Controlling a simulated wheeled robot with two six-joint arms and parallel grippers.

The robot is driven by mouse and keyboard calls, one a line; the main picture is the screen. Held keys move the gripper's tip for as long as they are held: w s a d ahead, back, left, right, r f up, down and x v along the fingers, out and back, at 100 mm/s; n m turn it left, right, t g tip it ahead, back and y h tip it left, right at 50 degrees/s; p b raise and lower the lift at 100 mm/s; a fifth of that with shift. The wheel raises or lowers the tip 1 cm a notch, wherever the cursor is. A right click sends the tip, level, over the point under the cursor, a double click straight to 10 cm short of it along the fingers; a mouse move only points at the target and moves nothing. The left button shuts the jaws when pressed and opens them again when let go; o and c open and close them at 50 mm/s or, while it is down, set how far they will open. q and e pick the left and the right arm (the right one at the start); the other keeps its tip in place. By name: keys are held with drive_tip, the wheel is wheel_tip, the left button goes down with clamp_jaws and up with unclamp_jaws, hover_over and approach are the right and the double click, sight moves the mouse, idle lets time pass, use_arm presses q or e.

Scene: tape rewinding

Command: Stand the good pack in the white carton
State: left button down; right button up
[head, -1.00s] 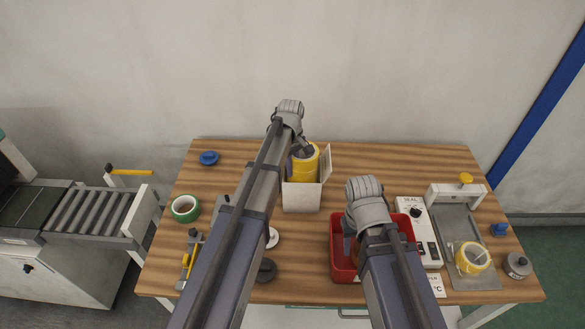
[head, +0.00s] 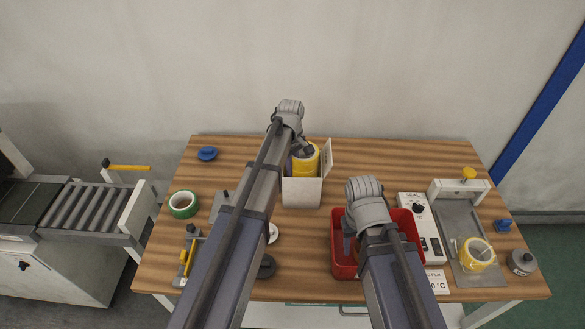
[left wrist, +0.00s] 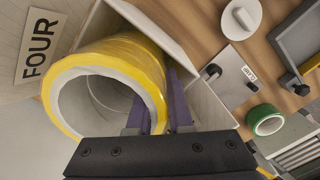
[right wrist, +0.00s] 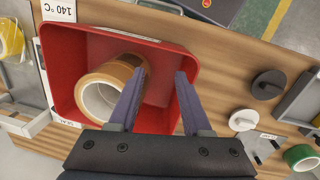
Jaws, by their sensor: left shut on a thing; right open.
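The white carton (head: 301,194) stands upright and open at the middle back of the table. A yellow pack (head: 304,168) is inside its walls, its top above the rim. In the left wrist view the pack (left wrist: 150,62) is a yellow-wrapped roll with a pale hollow core. My left gripper (left wrist: 158,110) is shut on the pack's wall, one finger in the core, one outside. Whether the pack's bottom touches the carton floor is hidden. My right gripper (right wrist: 160,74) is open and empty over the red bin (right wrist: 180,55), beside a brown tape roll (right wrist: 112,88).
At the right are a sealer (head: 457,215) with a second yellow roll (head: 476,252), a white control box (head: 421,228) and a grey weight (head: 521,262). A green roll (head: 183,204) and a blue knob (head: 207,153) lie at the left. The back right table is clear.

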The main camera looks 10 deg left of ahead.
use_arm(q)
drive_tip(key=shift+f+b, duration=1.2)
drive_tip(key=shift+f, duration=0.05)
idle(0.3)
drive_tip(key=c, duration=0.7)
unclamp_jaws()
drive_tip(key=shift+c, duration=0.2)
drive_tip(key=shift+o, duration=1)
drive_tip(key=shift+r, duration=0.2)
wheel_tip(320, 180, up, 7)
drive_tip(key=p, duration=0.7)
drive_tip(key=shift+f, duration=0.1)
